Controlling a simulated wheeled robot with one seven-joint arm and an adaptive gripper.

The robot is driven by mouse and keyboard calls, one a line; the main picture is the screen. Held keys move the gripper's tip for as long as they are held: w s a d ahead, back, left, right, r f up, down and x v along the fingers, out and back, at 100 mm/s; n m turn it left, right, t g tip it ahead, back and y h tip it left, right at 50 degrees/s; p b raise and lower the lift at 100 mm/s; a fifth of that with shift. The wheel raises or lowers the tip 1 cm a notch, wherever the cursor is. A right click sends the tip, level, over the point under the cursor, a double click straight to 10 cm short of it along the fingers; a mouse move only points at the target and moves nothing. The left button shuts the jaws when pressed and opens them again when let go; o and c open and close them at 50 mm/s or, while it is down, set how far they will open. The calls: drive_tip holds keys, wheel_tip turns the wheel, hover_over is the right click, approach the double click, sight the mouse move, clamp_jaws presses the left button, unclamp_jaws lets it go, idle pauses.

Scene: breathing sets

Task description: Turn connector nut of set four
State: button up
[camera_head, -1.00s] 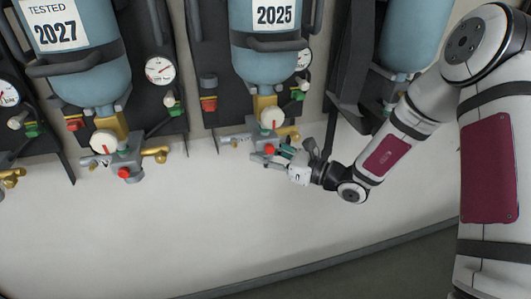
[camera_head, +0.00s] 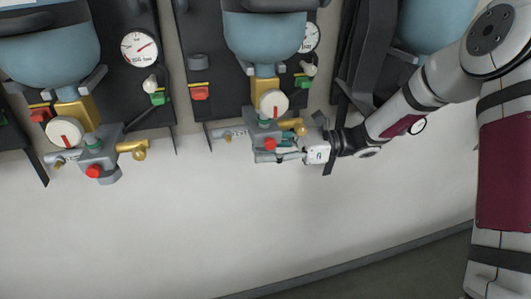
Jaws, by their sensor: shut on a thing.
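The middle breathing set has a grey valve body (camera_head: 262,124) under its blue cylinder (camera_head: 266,38), with a white dial knob (camera_head: 273,103) and a red button (camera_head: 269,145). A brass connector (camera_head: 291,124) sticks out from its right side. My gripper (camera_head: 274,151) reaches in from the right, low at this valve, with its fingers pointing left. Its jaws are shut at the connector, on what appears to be the connector nut. The fingers hide the gripped part, so the exact contact is not visible.
Another set stands at the left with its own valve body (camera_head: 98,152) and brass connector (camera_head: 132,147). A dark backplate (camera_head: 352,60) stands close above my forearm at the right. The pale wall (camera_head: 200,220) below the sets is clear.

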drive_tip(key=n+g+b, duration=0.1)
drive_tip(key=g, duration=0.1)
drive_tip(key=n+g+h+b, duration=0.1)
drive_tip(key=n+g, duration=0.1)
drive_tip(key=shift+w+f+g+b, duration=0.15)
drive_tip(key=shift+g+b, duration=0.15)
drive_tip(key=shift+b, duration=0.1)
drive_tip(key=shift+n+g+h+b, duration=0.6)
drive_tip(key=shift+n+g+h, duration=0.1)
drive_tip(key=shift+g, duration=0.2)
drive_tip(key=o, duration=1.2)
drive_tip(key=shift+c, duration=0.2)
drive_tip(key=shift+r, duration=0.25)
